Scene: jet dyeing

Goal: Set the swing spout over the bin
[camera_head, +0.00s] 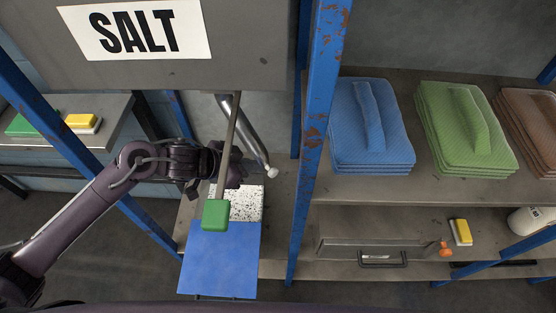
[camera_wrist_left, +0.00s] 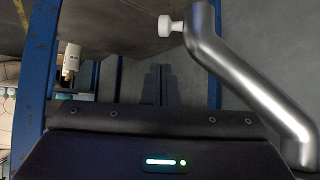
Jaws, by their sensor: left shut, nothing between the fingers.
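The swing spout (camera_head: 243,135) is a bent silver pipe below the grey hopper marked SALT, with a white tip (camera_head: 272,171) at its lower right end. The left wrist view shows the pipe (camera_wrist_left: 248,85) at the right, with a white knob (camera_wrist_left: 168,26). My left gripper (camera_head: 240,172) is shut and empty, just left of the spout's lower end, apparently apart from it. Its dark fingers (camera_wrist_left: 160,85) are together in the wrist view. A speckled white surface (camera_head: 247,204) and a blue panel (camera_head: 220,262) lie below; I cannot tell which is the bin. My right gripper is out of view.
A thin rod with a green handle (camera_head: 215,215) hangs close to my gripper. A blue rusty post (camera_head: 317,120) stands right of the spout. Right shelves hold blue (camera_head: 370,130), green (camera_head: 465,130) and brown cloth stacks. A left shelf holds sponges (camera_head: 82,121).

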